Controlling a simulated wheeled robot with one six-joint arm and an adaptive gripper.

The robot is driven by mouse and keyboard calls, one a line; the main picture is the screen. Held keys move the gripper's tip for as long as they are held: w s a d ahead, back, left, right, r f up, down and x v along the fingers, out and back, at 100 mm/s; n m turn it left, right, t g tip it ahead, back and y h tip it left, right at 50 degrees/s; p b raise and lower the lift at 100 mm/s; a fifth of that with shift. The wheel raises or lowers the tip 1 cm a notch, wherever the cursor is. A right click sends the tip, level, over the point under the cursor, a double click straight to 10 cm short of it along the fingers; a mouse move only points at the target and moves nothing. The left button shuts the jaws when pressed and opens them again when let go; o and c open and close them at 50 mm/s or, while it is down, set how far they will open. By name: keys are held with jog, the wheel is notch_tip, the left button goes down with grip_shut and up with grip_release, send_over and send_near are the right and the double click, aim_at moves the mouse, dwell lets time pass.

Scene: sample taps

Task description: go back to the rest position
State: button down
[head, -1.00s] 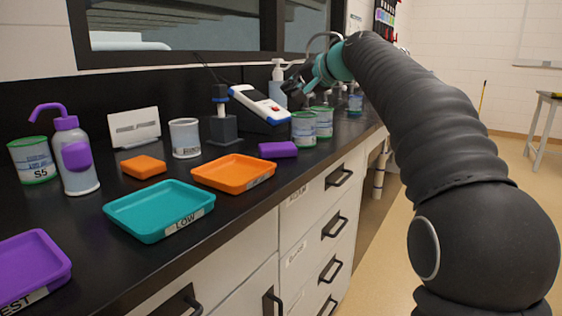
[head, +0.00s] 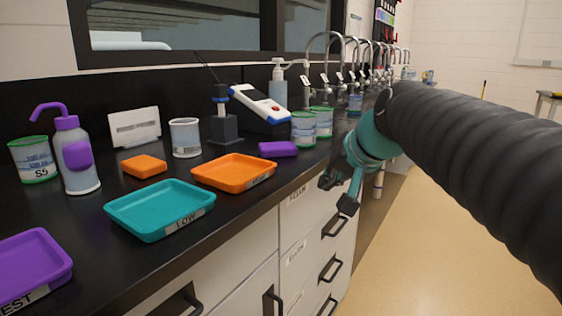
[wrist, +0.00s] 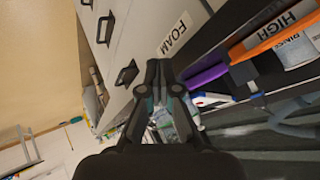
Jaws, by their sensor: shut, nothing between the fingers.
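My gripper (head: 338,194) is in front of the counter edge in the head view, off the worktop and beside the drawer fronts. In the wrist view my gripper (wrist: 160,66) shows its two fingers together with nothing between them. My arm reaches in from the right side of the head view. No object is held.
The black counter (head: 110,255) holds a teal tray (head: 150,232), an orange tray (head: 215,183), a purple tray (head: 25,262), jars (head: 303,128) and a wash bottle (head: 75,160). Taps (head: 335,40) line the back. Drawer handles (head: 330,268) stick out. The floor (head: 440,230) at right is clear.

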jog(key=s+d+f+n+g+h, duration=0.1)
jog(key=s+d+f, duration=0.2)
jog(key=s+f, duration=0.6)
jog(key=s+d+f+n+g+h, duration=0.1)
jog(key=s+d+f+h, duration=0.1)
jog(key=s+f, duration=0.8)
jog(key=shift+s+d+f+h, duration=0.15)
jog(key=shift+s+d+h, duration=0.15)
jog(key=shift+s+d, duration=0.45)
